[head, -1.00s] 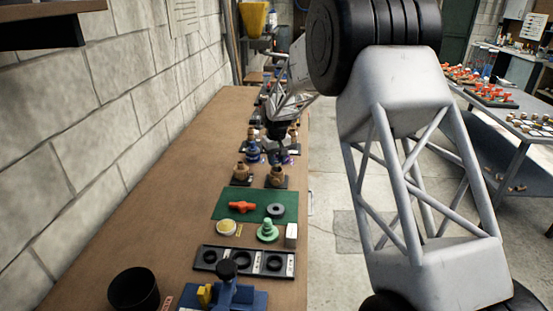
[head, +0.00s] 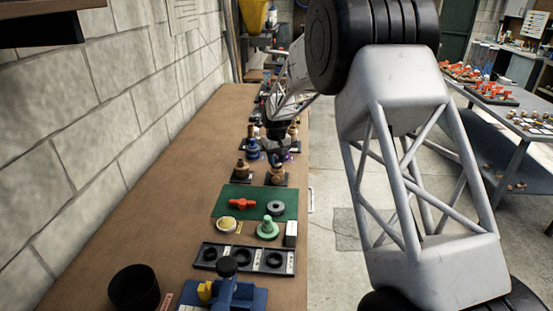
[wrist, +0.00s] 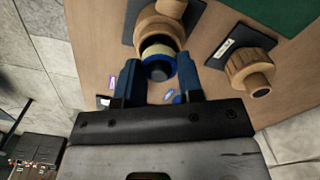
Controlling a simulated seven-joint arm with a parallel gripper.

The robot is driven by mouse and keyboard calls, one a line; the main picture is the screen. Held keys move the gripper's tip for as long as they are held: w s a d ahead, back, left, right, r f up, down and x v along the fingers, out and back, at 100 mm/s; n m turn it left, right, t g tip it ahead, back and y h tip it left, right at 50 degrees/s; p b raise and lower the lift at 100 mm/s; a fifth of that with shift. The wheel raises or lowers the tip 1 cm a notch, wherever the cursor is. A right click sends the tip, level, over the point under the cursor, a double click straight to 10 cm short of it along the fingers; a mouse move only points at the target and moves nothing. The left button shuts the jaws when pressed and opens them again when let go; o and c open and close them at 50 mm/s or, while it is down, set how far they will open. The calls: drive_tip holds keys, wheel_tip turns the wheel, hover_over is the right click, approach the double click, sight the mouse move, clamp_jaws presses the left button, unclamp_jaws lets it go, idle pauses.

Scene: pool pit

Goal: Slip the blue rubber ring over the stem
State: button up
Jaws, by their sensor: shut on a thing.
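In the wrist view my gripper (wrist: 158,78) has its two blue fingers on either side of a round blue piece, which looks like the blue rubber ring (wrist: 158,72). A cream band shows just beyond it. Past that is the dark round end of a tan brass-like fitting (wrist: 160,25) on a black plate. I cannot tell whether the ring touches this fitting or is around any stem. In the head view my gripper (head: 276,150) is low over the far part of the bench, and the ring cannot be made out there.
A second tan fitting (wrist: 250,70) stands on a plate at right in the wrist view. Nearer on the bench are a green mat (head: 228,208) with a red part, a green stepped piece (head: 268,228), a ring tray (head: 229,258) and a black cup (head: 134,289). A wall borders the left.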

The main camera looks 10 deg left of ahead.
drive_tip(key=shift+f, duration=0.7)
idle(0.6)
idle(0.6)
drive_tip(key=o, duration=1.3)
drive_tip(key=shift+r, duration=0.1)
drive_tip(key=shift+r, duration=0.15)
drive_tip(key=shift+r, duration=3.8)
drive_tip(key=shift+r, duration=0.1)
